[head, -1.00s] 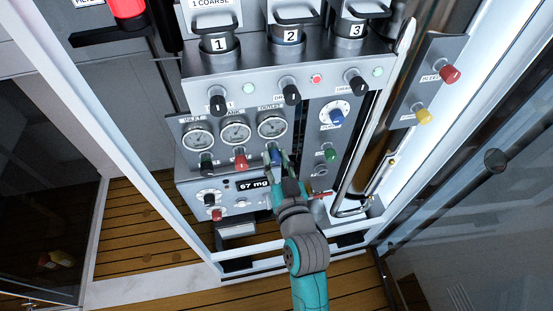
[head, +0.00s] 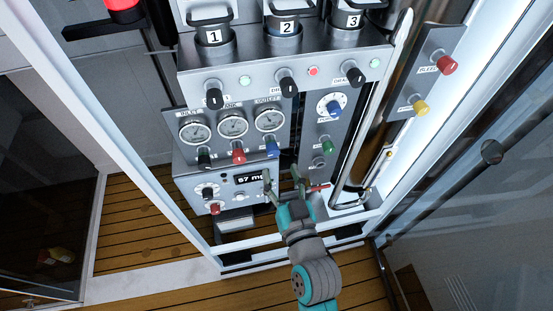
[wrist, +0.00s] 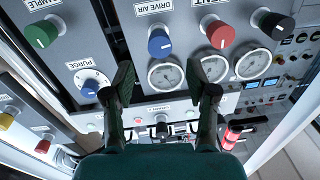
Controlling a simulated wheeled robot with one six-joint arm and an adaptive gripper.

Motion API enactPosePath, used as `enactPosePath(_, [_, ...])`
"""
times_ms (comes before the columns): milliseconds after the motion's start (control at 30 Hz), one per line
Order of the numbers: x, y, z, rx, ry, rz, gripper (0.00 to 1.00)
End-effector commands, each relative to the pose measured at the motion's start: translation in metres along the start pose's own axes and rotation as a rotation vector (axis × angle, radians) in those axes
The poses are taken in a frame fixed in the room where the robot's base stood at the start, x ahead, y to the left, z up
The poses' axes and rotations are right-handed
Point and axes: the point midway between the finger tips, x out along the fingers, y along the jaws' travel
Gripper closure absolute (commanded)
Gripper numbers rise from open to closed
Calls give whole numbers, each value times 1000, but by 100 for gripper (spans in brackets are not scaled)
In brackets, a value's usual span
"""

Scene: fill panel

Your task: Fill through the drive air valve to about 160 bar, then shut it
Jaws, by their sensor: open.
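The drive air valve is a blue knob (wrist: 159,42) under a "DRIVE AIR" label in the wrist view. In the head view the blue knob (head: 271,149) sits below the right-hand gauge (head: 269,118), labelled OUTLET. My gripper (head: 282,179) is open and empty, below and apart from the knob. In the wrist view my gripper (wrist: 160,76) has its two fingers spread, with the blue knob beyond the gap between the tips. The matching gauge (wrist: 165,73) shows between the fingers. The gauge needles are too small to read.
A red vent knob (wrist: 221,36) and a green sample knob (wrist: 42,34) flank the blue one. A blue purge dial (wrist: 90,87) is close to the left finger. A digital display (head: 249,178) lies near the fingers. A red-handled lever (head: 318,187) is close right of my gripper.

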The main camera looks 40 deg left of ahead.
Motion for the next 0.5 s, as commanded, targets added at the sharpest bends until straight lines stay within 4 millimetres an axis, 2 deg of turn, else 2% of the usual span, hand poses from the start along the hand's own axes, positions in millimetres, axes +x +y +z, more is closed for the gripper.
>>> enactPosePath(33, [-10, 0, 2, 2, -3, 1, 43])
enactPosePath(200, [-35, 1, 1, 2, -2, 1, 43])
enactPosePath(500, [-54, 0, 0, 1, -1, 0, 43])
